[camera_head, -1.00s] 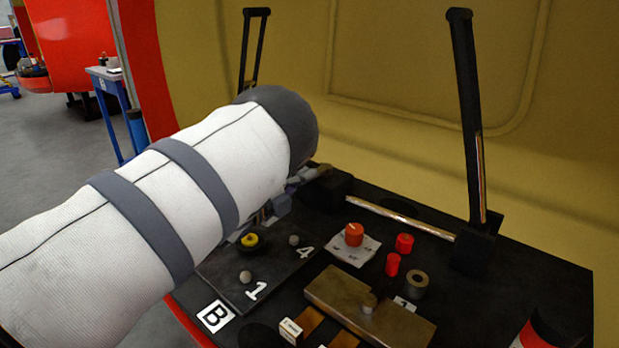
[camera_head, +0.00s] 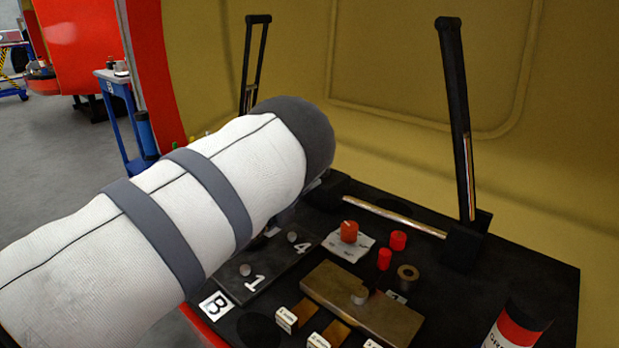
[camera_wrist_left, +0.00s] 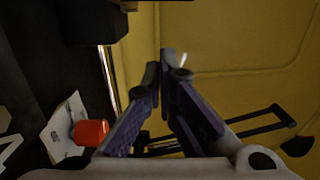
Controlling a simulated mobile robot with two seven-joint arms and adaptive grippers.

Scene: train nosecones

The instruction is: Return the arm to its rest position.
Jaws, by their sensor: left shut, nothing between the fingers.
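My left arm (camera_head: 170,215) comes in from the left in the head view, covered in a white sleeve with grey bands. Its forearm hides the gripper there. In the left wrist view my left gripper (camera_wrist_left: 165,70) is shut, its two fingers close together with nothing between them. The yellow wall (camera_wrist_left: 230,40) lies beyond the fingers. A red knob (camera_wrist_left: 90,132) on a white label shows at the lower left of that view; the red knob also shows in the head view (camera_head: 349,231). My right gripper is in neither view.
The black panel (camera_head: 545,275) carries small red caps (camera_head: 398,240), a brass block (camera_head: 335,290) and a metal ring (camera_head: 408,272). Two upright black levers (camera_head: 459,130) (camera_head: 256,60) rise at the back. A red and white can (camera_head: 520,325) stands at the lower right.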

